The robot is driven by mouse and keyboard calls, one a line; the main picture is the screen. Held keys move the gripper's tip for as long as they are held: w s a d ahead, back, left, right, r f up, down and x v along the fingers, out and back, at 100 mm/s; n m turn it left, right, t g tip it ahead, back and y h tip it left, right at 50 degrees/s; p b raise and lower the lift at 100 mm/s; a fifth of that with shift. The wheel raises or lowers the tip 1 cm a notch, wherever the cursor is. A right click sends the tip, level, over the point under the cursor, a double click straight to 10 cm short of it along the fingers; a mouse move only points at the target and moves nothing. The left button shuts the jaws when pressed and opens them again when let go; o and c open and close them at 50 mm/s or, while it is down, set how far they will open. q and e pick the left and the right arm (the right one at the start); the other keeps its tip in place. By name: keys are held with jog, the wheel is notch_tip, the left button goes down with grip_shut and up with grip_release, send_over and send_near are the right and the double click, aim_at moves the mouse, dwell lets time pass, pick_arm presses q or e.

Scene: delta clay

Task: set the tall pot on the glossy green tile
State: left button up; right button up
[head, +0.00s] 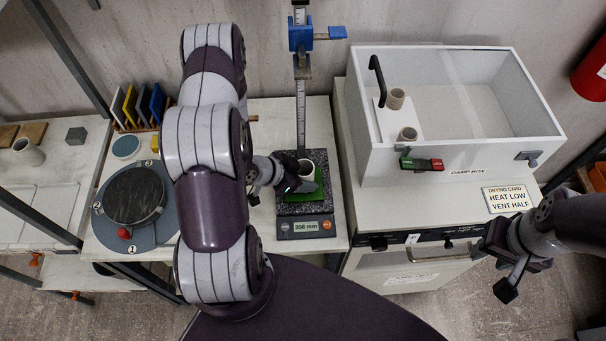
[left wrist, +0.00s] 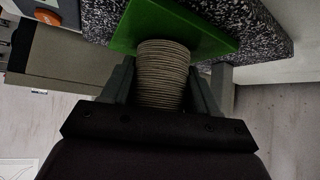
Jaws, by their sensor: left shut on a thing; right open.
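The tall pot (head: 307,167), beige and ribbed with an open mouth, is upright at the glossy green tile (head: 312,197). My left gripper (head: 296,184) is shut on it from the left. In the left wrist view the ribbed pot (left wrist: 163,75) is between my fingers, and its far end meets the green tile (left wrist: 180,28); I cannot tell whether it bears its full weight there. The tile lies on a speckled granite base (head: 302,208). My right gripper (head: 497,270) is open and empty, in front of the cabinet at the right.
A measuring column (head: 300,110) stands behind the pot. A banding wheel (head: 135,196) and another pot (head: 28,151) are at the left.

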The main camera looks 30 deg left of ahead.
pick_arm(q)
jog(key=shift+f, duration=0.15)
jog(key=o, duration=1.2)
jog(key=shift+c, duration=0.2)
